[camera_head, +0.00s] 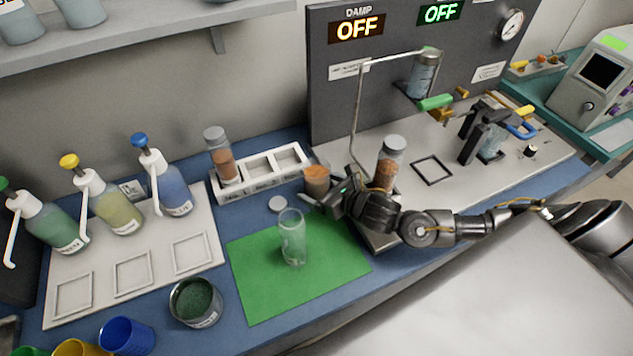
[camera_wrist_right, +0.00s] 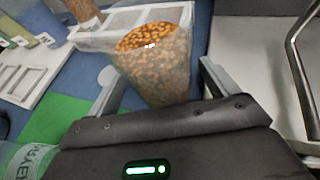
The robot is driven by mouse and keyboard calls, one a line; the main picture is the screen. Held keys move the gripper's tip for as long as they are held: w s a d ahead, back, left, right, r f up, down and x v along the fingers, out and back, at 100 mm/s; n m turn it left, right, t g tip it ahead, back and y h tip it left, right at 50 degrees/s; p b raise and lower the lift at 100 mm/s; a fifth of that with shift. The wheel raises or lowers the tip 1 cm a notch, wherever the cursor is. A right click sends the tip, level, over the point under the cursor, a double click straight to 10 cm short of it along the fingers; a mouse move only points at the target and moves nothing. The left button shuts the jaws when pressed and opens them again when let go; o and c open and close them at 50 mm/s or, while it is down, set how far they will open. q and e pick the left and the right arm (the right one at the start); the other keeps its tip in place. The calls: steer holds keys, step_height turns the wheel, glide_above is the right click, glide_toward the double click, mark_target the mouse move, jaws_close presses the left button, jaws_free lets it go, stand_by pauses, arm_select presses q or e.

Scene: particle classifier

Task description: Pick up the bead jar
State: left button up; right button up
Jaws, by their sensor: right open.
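An open, clear jar of orange-brown beads (camera_head: 317,181) stands behind the green mat, just in front of the white rack. It also shows large in the right wrist view (camera_wrist_right: 155,60). My right gripper (camera_head: 334,192) is low beside this jar, coming from the right. In the right wrist view its two fingers (camera_wrist_right: 158,82) are apart, one on each side of the jar's lower part. I cannot tell whether either finger touches it. My dark gripper hides part of the jar's base in the head view. My left gripper is not in view.
A clear empty glass (camera_head: 292,238) stands on the green mat (camera_head: 258,285). A lidded jar (camera_head: 221,158) sits in the white rack (camera_head: 262,172). Another lidded jar (camera_head: 388,165) stands behind my right wrist. Pump bottles (camera_head: 165,182) and a dark-green-filled tin (camera_head: 196,302) are at left.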

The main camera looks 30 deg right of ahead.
steer(key=shift+x, duration=0.95)
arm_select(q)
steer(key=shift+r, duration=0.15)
arm_select(e)
steer(key=shift+s, duration=0.1)
steer(key=c, duration=1.3)
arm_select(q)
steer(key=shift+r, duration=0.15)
arm_select(e)
steer(key=shift+r, duration=0.15)
